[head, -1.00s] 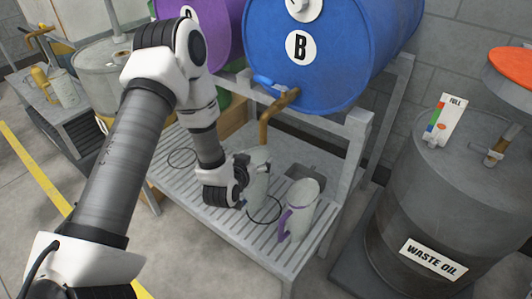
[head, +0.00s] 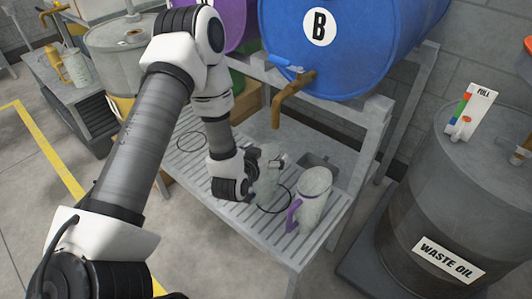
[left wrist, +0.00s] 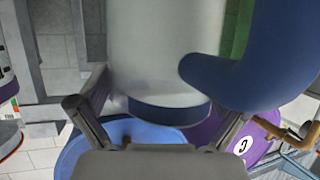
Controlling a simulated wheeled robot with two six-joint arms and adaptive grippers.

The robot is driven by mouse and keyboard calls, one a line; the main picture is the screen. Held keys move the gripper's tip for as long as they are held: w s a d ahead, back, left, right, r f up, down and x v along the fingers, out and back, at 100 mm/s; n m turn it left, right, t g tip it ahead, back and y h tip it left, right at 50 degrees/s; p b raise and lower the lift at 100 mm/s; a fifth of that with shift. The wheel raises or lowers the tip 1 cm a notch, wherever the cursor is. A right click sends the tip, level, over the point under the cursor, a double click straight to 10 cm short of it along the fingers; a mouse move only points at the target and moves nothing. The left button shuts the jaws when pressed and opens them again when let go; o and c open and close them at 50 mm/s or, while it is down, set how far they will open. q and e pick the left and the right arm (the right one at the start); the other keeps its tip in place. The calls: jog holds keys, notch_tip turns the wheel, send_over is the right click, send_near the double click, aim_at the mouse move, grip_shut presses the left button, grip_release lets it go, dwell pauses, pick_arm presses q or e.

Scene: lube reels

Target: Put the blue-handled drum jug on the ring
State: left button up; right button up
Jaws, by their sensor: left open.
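The blue-handled drum jug (head: 266,191) is pale grey and stands on the slatted rack under the blue drum. In the left wrist view its body (left wrist: 165,45) fills the upper middle, with the blue handle (left wrist: 235,82) curving off to the right. My left gripper (head: 274,162) is at the jug's upper part and partly covers it. Its fingers (left wrist: 155,118) are spread, one on each side of the jug's body. The black ring (head: 289,197) lies on the slats; the jug hides its left part. I cannot tell whether the jug's base is inside it. My right gripper is not seen.
A purple-handled jug (head: 314,193) stands just right of the ring. The blue drum B (head: 350,55) and its brown tap (head: 283,101) hang above. Another ring (head: 191,133) lies empty at the left. A waste oil drum (head: 435,190) stands at the right.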

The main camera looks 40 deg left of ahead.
pick_arm(q)
jog(key=shift+r, duration=0.1)
jog(key=shift+r, duration=0.15)
jog(key=p+v, duration=0.8)
jog(key=v, duration=0.4)
jog(key=s+d+f+m+g+h, duration=0.1)
jog(key=s+d+f+g, duration=0.2)
jog(key=f, duration=0.2)
jog(key=s+d+f+g+h, duration=0.1)
jog(key=s+d+f+g, duration=0.2)
jog(key=f, duration=0.2)
jog(key=s+d+f+g, duration=0.1)
jog(key=s+f+g, duration=0.1)
jog(key=s, duration=0.4)
jog(key=s+d+f+g, duration=0.2)
jog(key=s+f+g, duration=0.1)
jog(key=s+g, duration=0.2)
jog(key=shift+s+m+h, duration=0.3)
jog(key=shift+s+m, duration=0.1)
jog(key=shift+s, duration=0.05)
